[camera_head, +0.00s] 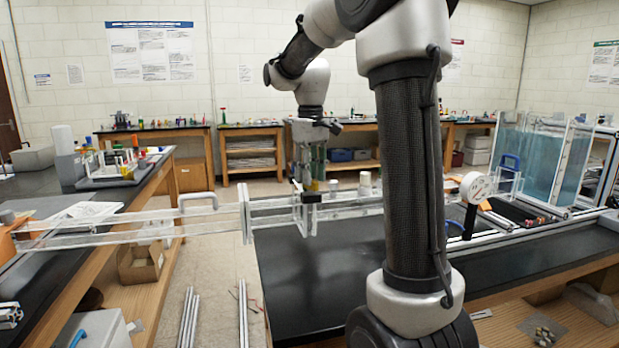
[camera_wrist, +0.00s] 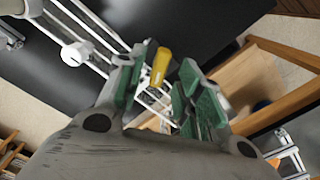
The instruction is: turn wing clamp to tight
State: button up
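The wing clamp appears to be the small yellow piece (camera_head: 314,186) with a black block just below it, on the extrusion frame (camera_head: 246,215) in the head view. The yellow piece (camera_wrist: 161,66) also shows in the wrist view, tilted in the picture, between the fingertips. My gripper (camera_head: 310,170) points down just above the clamp. In the wrist view my gripper (camera_wrist: 168,72) has its green-padded fingers apart on either side of the yellow piece, with gaps visible. I cannot tell how far the fingertips reach down around it. The clamp's lower part is partly hidden.
The frame's rails span the gap between the left bench (camera_head: 95,215) and the black-topped table (camera_head: 320,285). A white round gauge (camera_head: 475,188) stands at right, near a water tank (camera_head: 545,160). The black tabletop below the gripper is largely clear.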

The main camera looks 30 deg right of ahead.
jog(key=shift+f, duration=0.7)
jog(key=shift+c, duration=0.2)
grip_shut()
jog(key=shift+m, duration=0.4)
jog(key=m, duration=0.4)
jog(key=shift+m, duration=0.4)
jog(key=m, duration=0.6)
